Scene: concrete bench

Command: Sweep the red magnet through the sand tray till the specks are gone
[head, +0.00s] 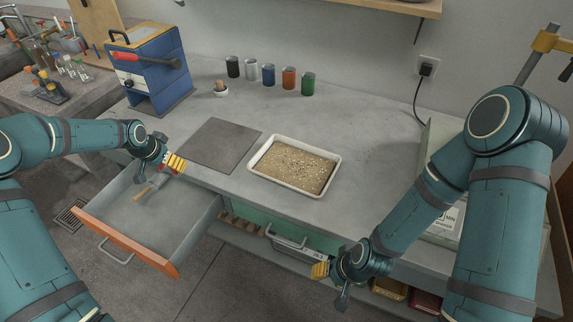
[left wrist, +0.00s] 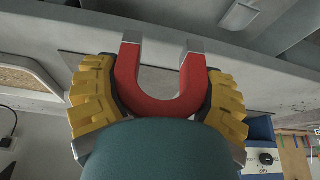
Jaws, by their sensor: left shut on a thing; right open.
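The red horseshoe magnet (left wrist: 158,97) with grey tips is between the yellow fingers of my left gripper (left wrist: 158,100), which is shut on it. In the head view my left gripper (head: 175,163) is above the open drawer, left of the sand tray and apart from it; the magnet is hard to make out there. The sand tray (head: 285,184) is a pale shallow tray on the bench, filled with brown sand (head: 293,164) with specks in it. My right gripper (head: 320,270) is open and empty, low in front of the bench.
A dark grey mat (head: 218,145) lies left of the tray. Several coloured cups (head: 289,78) and a blue machine (head: 148,75) stand at the back.

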